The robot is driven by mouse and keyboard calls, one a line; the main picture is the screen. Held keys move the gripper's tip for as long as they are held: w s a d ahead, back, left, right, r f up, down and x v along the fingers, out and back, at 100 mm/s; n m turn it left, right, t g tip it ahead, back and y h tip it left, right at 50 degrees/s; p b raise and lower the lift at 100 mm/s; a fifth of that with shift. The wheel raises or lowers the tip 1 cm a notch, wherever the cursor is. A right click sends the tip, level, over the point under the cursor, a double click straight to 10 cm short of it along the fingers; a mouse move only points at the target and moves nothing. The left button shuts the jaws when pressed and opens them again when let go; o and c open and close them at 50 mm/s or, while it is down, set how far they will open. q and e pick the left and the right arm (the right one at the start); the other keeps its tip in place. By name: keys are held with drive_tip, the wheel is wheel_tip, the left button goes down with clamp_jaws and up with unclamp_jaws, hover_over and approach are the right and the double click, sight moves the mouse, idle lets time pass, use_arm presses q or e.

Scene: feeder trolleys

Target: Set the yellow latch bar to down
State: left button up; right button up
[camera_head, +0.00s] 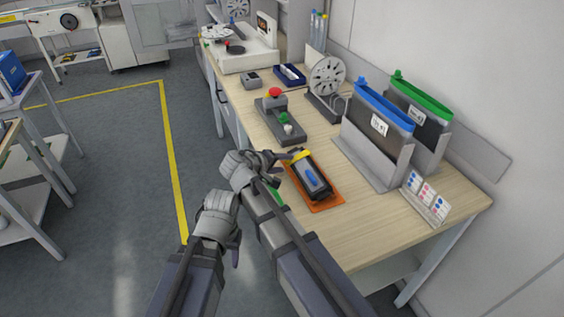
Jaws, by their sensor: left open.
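The yellow latch bar (301,154) is at the far end of a small dark device (312,177) with a blue part on top. The device lies on an orange mat (328,205) near the table's front edge. My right gripper (285,163) is just left of the bar, with its fingers close to the bar's left end. I cannot tell whether they touch it or how far apart they are. My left gripper (236,250) is open and hangs low in front of the table, away from the device. My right arm hides part of the table edge.
A control box (279,120) with a red button and a green knob stands beyond the device. Grey holders with a blue-topped (378,115) and a green-topped bin (424,105) stand to the right. A card rack (427,198) is near the right corner.

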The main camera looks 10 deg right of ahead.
drive_tip(key=shift+d+f, duration=0.1)
drive_tip(key=shift+d, duration=0.25)
